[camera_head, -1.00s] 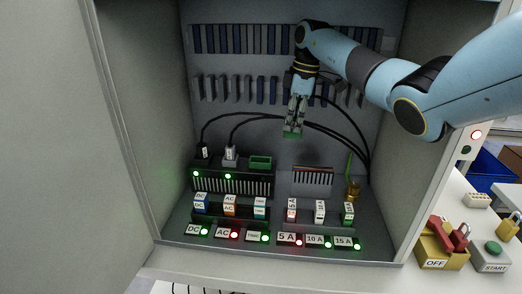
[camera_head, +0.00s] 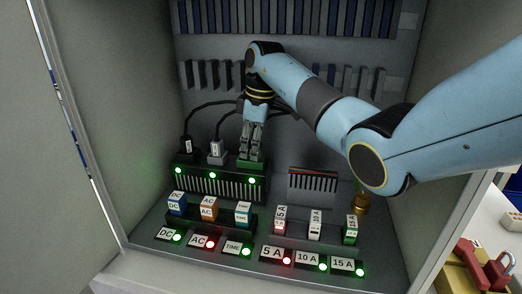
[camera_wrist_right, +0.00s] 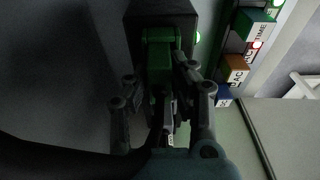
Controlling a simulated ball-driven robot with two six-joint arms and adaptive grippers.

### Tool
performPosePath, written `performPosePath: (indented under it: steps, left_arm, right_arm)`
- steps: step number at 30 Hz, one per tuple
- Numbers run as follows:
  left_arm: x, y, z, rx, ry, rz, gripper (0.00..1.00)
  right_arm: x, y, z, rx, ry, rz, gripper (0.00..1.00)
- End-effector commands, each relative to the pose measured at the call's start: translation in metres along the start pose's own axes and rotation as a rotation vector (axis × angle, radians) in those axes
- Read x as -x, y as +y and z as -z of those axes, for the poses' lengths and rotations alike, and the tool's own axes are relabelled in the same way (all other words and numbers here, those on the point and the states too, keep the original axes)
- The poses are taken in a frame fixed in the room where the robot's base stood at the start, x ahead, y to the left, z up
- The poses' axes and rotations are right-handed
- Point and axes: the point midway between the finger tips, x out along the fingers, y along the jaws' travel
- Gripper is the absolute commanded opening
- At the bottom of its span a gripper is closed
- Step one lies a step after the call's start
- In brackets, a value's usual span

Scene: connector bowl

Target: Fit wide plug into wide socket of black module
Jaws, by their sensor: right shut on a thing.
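The black module (camera_head: 218,188) stands at the back left of the cabinet floor, with a ribbed front. My right gripper (camera_head: 251,152) is directly above its right end, shut on the green wide plug (camera_wrist_right: 158,50). The plug is down at the wide green socket (camera_head: 243,163), touching or seated in it; the fingers hide part of the joint. In the wrist view the plug lies against the dark module (camera_wrist_right: 160,12), in line with it. Two other plugs, one black (camera_head: 188,152) and one grey (camera_head: 216,155), stand in the module's other sockets. My left gripper is not in view.
Black cables run behind the plugs. Labelled blocks (camera_head: 208,208) and lit label plates (camera_head: 233,247) stand in front of the module. A finned unit (camera_head: 313,181) and a brass fitting (camera_head: 361,203) are to the right. Cabinet walls close both sides.

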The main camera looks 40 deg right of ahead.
Motion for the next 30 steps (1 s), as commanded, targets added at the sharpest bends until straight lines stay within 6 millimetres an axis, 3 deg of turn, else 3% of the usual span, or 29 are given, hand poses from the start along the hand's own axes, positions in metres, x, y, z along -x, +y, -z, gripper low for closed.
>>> performPosePath:
  steps: [3,10,11,15,24,30]
  left_arm:
    - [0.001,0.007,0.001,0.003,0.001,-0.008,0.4]
    - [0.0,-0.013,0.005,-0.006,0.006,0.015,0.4]
    - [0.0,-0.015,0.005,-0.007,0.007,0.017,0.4]
    - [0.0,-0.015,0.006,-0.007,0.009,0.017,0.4]
    - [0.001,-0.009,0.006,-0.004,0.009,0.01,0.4]
    - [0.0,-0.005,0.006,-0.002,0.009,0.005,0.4]
  right_arm:
    - [0.002,0.0,0.0,0.0,0.001,-0.001,0.0]
    - [-0.002,0.0,0.0,0.0,0.001,0.0,0.0]
    - [-0.002,0.0,0.0,0.0,0.001,0.0,0.25]
    - [-0.002,0.0,0.0,0.0,0.001,0.0,0.43]
    - [0.0,0.0,0.0,0.0,0.002,0.0,0.45]
    - [0.026,0.001,0.001,0.001,0.005,-0.003,0.45]
